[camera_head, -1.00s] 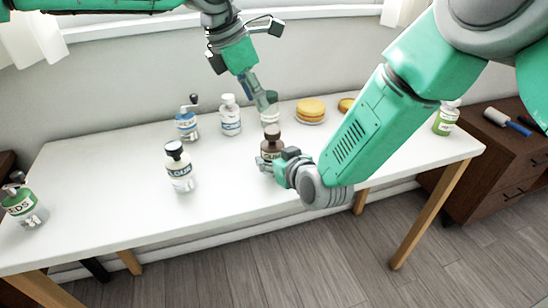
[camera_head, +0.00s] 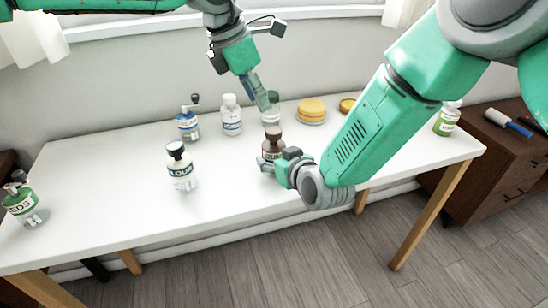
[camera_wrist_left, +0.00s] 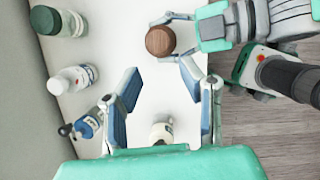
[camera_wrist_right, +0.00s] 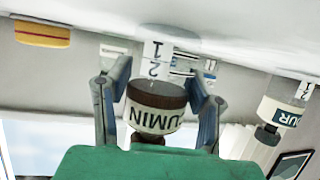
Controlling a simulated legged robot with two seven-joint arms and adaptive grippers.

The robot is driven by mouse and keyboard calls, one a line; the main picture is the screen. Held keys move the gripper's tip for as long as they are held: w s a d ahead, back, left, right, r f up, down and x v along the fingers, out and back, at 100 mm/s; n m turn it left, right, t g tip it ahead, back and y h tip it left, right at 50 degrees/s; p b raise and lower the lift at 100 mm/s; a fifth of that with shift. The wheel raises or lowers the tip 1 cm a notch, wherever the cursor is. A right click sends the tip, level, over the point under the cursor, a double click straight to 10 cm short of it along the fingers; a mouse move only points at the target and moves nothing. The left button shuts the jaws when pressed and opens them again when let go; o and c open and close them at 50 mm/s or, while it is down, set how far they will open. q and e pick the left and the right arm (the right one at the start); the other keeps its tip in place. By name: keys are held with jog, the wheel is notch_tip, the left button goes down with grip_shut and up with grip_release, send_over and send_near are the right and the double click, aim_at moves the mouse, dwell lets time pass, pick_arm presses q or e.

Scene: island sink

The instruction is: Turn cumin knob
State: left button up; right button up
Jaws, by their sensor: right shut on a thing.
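The knob shows from above in the left wrist view (camera_wrist_left: 160,41). My right gripper (camera_head: 277,167) is shut on the grinder from the front right. In the right wrist view the fingers flank its band, lettered "UMIN" (camera_wrist_right: 155,118), seen upside down. My left gripper (camera_head: 265,98) hangs above and behind the grinder. In the left wrist view its fingers (camera_wrist_left: 163,80) are apart and empty, with the knob beyond their tips.
A white jar with a green lid (camera_head: 270,115) stands behind the grinder. A blue-labelled grinder (camera_head: 188,122), a white bottle (camera_head: 231,117) and a black-topped bottle (camera_head: 180,168) stand to the left. Yellow round food (camera_head: 311,110) lies behind.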

pick_arm(q)
jog(key=o, duration=0.4)
jog(key=shift+o, duration=0.2)
jog(key=w+a+f+n+t, duration=0.2)
jog(key=w+a+t, duration=0.1)
jog(key=w+a, duration=0.15)
jog(key=m+t+h, duration=0.1)
jog(key=m+h, duration=0.1)
jog(key=h, duration=0.7)
send_near(268, 131)
jog(key=shift+y, duration=0.3)
jog(key=x, duration=1.1)
jog(key=shift+d+r, duration=0.15)
jog(key=shift+d, duration=0.15)
jog(key=shift+a, duration=0.1)
jog(key=shift+w, duration=0.1)
jog(key=c, duration=1.2)
